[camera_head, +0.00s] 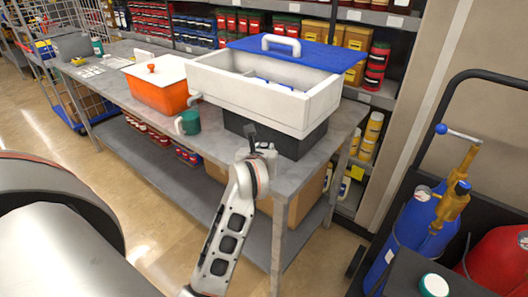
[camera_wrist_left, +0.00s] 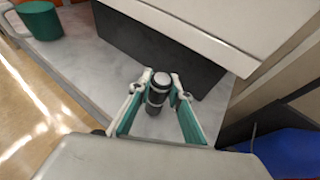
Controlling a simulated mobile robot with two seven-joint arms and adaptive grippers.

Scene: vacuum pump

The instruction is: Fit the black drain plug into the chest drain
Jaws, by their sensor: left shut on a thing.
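The white chest (camera_head: 262,100) sits on a black block (camera_wrist_left: 160,42) on the grey bench, its blue lid (camera_head: 300,52) slid back and its inside partly showing. My left gripper (camera_head: 254,146) is in front of the block, near the bench's front edge. In the left wrist view the gripper (camera_wrist_left: 161,82) is shut on the black drain plug (camera_wrist_left: 156,97), a dark cylinder with a grey end, held between the two fingertips. The plug is small and dark in the head view (camera_head: 251,130). I cannot make out the drain hole in either view. My right gripper does not show.
A green mug (camera_head: 188,123) stands left of the chest, and an orange box with a white lid (camera_head: 158,83) is farther left. Shelves of goods are behind. A cart with a blue cylinder (camera_head: 414,232) and a red one is at right. The bench (camera_head: 107,100) has bare room at left.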

